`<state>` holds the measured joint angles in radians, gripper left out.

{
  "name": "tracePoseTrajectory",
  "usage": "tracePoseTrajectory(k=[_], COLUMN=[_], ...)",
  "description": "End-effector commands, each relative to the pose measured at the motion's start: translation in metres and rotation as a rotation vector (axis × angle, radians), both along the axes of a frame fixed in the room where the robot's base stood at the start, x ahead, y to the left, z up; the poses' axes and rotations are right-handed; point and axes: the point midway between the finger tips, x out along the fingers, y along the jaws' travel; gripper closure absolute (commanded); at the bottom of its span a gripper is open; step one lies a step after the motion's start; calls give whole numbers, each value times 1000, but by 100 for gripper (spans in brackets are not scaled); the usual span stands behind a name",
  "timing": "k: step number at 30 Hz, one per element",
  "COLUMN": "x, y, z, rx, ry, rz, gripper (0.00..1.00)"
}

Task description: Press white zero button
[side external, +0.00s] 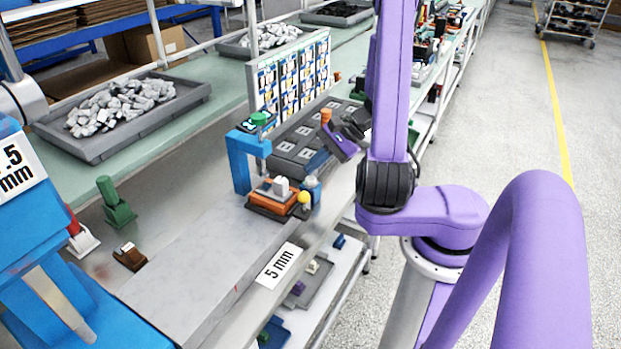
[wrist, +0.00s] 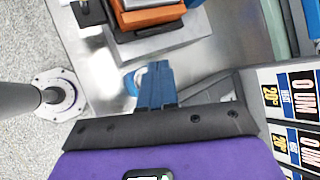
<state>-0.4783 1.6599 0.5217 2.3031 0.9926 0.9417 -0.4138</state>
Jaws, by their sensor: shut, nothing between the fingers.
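My gripper (wrist: 157,68) is shut and empty. Its blue fingertips show at the middle of the wrist view, above a grey metal surface. A small white and blue round part (wrist: 131,82) sits just left of the fingers and is partly hidden by them. I cannot read a zero on it, so I cannot tell whether it is the white zero button. In the side view, an orange block (side external: 277,197) with a white piece (side external: 281,187) on top sits on a dark base. The orange block (wrist: 145,15) also shows at the top of the wrist view.
The bench's front left (side external: 190,275) is mostly clear.

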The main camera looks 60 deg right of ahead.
Motion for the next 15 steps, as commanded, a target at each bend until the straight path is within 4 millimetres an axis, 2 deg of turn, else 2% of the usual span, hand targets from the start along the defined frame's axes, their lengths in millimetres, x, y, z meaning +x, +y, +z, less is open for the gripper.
tracePoseTrajectory(k=[15], x=[0], y=[0], z=[-8], rx=[0], ry=[0], rz=[0], gripper=[100])
